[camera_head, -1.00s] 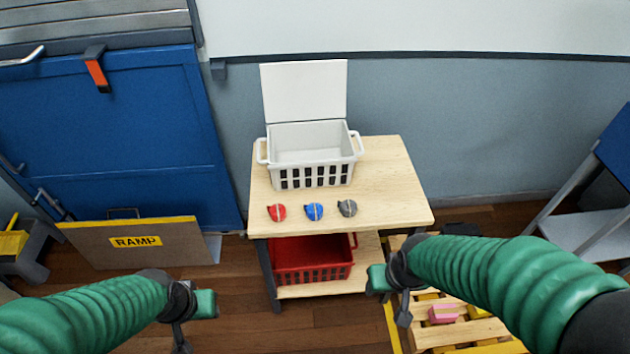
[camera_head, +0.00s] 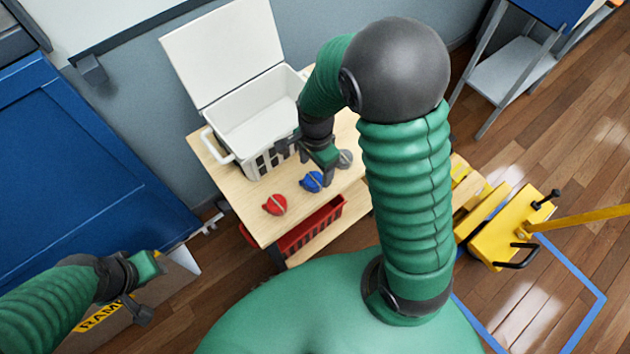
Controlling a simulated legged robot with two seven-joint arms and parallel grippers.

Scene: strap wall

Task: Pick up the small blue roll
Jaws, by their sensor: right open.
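The small blue roll (camera_head: 312,182) lies on the wooden table, between a red roll (camera_head: 275,204) on its left and a grey roll (camera_head: 345,159) on its right. My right gripper (camera_head: 308,158) is open, over the table just behind the blue roll and close to the white basket's front. One of its fingers comes near the blue and grey rolls; I cannot tell whether it touches either. My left gripper (camera_head: 146,286) hangs at the lower left, well away from the table; its jaw opening is unclear.
A white lidded basket (camera_head: 222,142) stands open at the table's back. A red basket (camera_head: 312,226) sits on the shelf below. My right arm hides the table's (camera_head: 240,198) right part. A yellow pallet jack (camera_head: 495,235) stands at the right.

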